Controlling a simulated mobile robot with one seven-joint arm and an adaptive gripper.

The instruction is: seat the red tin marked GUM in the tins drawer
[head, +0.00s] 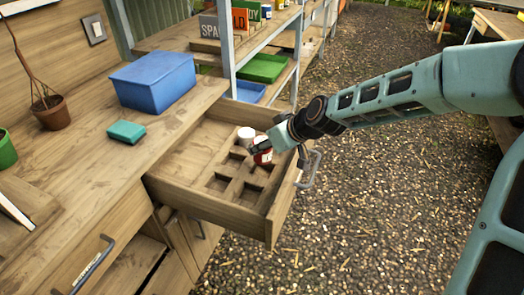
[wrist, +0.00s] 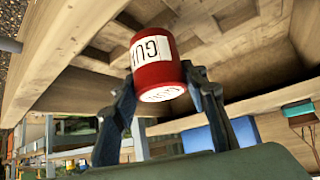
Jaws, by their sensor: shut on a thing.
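The red tin (head: 263,155) is in my gripper (head: 262,147), over the right part of the open drawer (head: 205,209). In the wrist view the red tin (wrist: 158,78) shows a white label reading GUM, and the fingers of my gripper (wrist: 160,82) close on it from both sides. The drawer has several square cells in a wooden insert (head: 222,182), and the ones in front of the tin look empty. A white-topped tin (head: 246,134) stands in the drawer just behind the red one. I cannot tell how far the red tin's base is above the cells.
The drawer front with its grey handle (head: 311,169) is at the right, below my arm. A blue box (head: 153,84) and a teal sponge-like block (head: 126,132) sit on the bench top (head: 75,165). Shelves with a green tray (head: 263,68) stand behind. Gravel floor lies open at right.

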